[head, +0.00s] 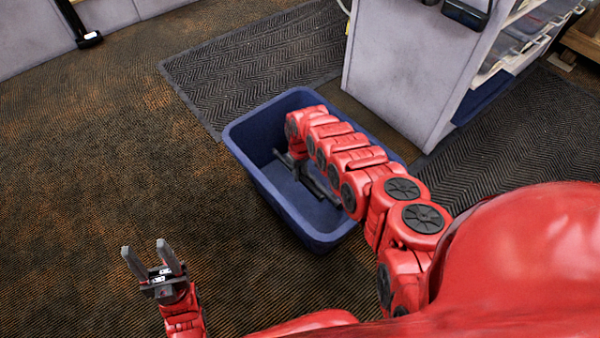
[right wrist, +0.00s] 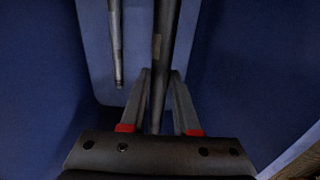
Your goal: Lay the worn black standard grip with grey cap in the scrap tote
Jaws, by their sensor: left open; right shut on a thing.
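The blue scrap tote (head: 250,178) stands on the floor in the middle of the head view. My right arm reaches down into it, and my right gripper (head: 296,166) is low inside, partly hidden by the arm. In the right wrist view the right gripper (right wrist: 157,92) is shut on a long dark rod, which I take for the black grip (right wrist: 166,45). The grip runs lengthwise between the fingers, close above the tote floor; whether it touches is unclear. Its grey cap cannot be made out. My left gripper (head: 153,260) is open and empty, outside the tote at lower left.
Another thin dark grip (right wrist: 115,45) lies in the tote, left of the held one in the right wrist view. The tote walls rise close on both sides. A grey cabinet (head: 405,75) stands behind right, beside a black mat (head: 250,65). The floor at left is clear.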

